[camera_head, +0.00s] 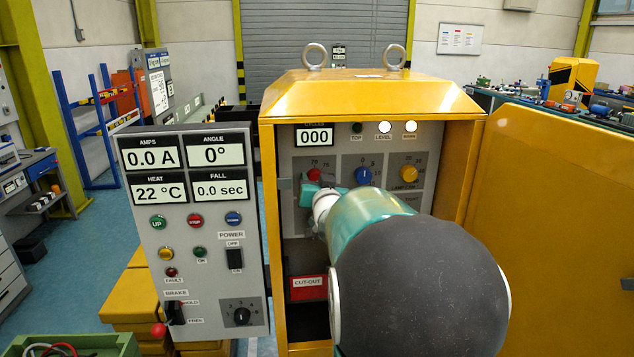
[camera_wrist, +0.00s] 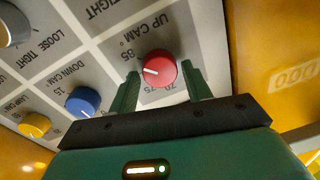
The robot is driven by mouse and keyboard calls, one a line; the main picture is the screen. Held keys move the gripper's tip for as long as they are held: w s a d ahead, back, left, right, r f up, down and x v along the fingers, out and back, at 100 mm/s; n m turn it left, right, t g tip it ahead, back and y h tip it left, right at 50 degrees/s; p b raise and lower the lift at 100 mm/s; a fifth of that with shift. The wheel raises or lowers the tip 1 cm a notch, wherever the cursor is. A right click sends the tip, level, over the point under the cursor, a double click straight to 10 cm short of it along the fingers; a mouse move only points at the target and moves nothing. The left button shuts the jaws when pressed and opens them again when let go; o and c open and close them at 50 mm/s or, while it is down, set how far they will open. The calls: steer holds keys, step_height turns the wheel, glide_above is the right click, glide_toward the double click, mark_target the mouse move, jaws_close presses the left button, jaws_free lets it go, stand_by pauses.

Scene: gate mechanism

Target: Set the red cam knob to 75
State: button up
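The red cam knob (camera_wrist: 159,68) is on a grey panel marked UP CAM, which appears upside down in the wrist view. Its white pointer line points to the left of that picture, below the printed 85; 70 and 75 are printed on the side nearer my gripper. My gripper (camera_wrist: 161,72) is open, with one green finger on each side of the knob and small gaps visible. In the head view the red knob (camera_head: 314,174) shows just above my gripper (camera_head: 311,191), and my arm hides part of the panel.
A blue DOWN CAM knob (camera_wrist: 83,102) and a yellow lamp cam knob (camera_wrist: 34,124) sit beside it. The yellow cabinet (camera_head: 365,95) surrounds the panel. Its open door (camera_head: 560,230) stands right; a display panel (camera_head: 190,230) stands left.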

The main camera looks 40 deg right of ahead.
steer(key=c, duration=0.6)
steer(key=shift+c, duration=0.2)
steer(key=shift+n, duration=0.4)
steer(key=n, duration=0.6)
steer(key=shift+w+a, duration=0.1)
steer(key=shift+a, duration=0.1)
steer(key=n, duration=0.5)
steer(key=shift+g, duration=0.4)
steer(key=n, duration=0.5)
steer(key=shift+a+f, duration=0.1)
steer(key=o, duration=1)
